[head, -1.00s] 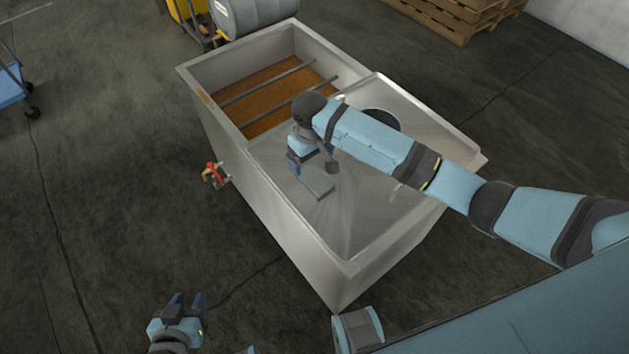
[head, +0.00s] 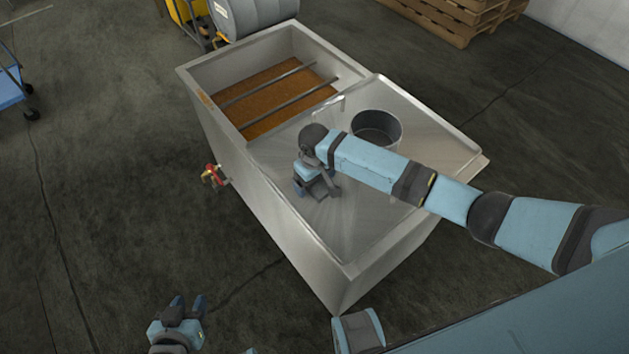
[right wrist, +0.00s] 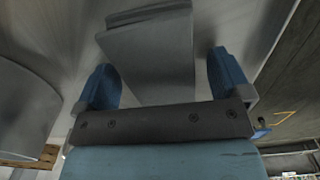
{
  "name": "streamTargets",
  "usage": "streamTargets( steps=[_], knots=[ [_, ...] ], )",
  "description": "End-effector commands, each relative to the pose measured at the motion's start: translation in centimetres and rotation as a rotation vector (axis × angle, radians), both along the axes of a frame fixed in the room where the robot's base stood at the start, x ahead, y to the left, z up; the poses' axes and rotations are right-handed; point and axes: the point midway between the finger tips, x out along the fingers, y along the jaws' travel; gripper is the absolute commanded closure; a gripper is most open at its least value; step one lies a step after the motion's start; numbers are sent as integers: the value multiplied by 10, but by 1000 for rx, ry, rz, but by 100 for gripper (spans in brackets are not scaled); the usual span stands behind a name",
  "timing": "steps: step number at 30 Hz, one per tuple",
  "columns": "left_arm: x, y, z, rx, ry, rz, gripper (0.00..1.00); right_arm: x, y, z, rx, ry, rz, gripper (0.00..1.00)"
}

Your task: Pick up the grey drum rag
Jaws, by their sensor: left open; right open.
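The grey drum rag (right wrist: 150,55) is a folded flat cloth on the metal top of the tank. In the right wrist view it lies between the two blue fingers of my right gripper (right wrist: 166,80), with a gap to each finger. In the head view my right gripper (head: 316,191) points down over the rag's place and hides most of it. This gripper is open. My left gripper (head: 186,306) is open and empty over the floor at the lower left, away from the tank.
A dark grey bucket (head: 378,129) stands on the metal tank top (head: 350,225), behind my right forearm. The tank's open basin (head: 265,97) holds brown material under two bars. A red-handled valve (head: 212,175) juts from its left side. A grey drum (head: 255,15) and pallets (head: 460,18) stand beyond.

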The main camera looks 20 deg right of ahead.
Motion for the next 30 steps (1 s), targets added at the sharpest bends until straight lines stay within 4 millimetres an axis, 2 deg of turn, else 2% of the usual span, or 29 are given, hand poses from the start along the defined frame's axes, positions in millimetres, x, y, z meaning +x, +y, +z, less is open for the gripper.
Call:
streamTargets(
  steps=[1,6,7,8,20,26,30],
  knots=[
    [0,0,0,0,0,0,60,0,0,0,0,0,0,9],
    [0,0,0,0,0,0,60,0,0,0,0,0,0,48],
    [0,0,0,0,0,0,60,0,0,0,0,0,0,55],
    [0,0,0,0,0,0,60,0,0,0,0,0,0,57],
    [0,1,1,3,0,-2,60,0,0,7,0,-1,0,58],
    [0,2,4,7,-2,-4,60,0,0,32,0,-2,1,58],
    [-1,2,7,11,-3,-5,60,1,0,63,1,-3,0,58]
  ],
)
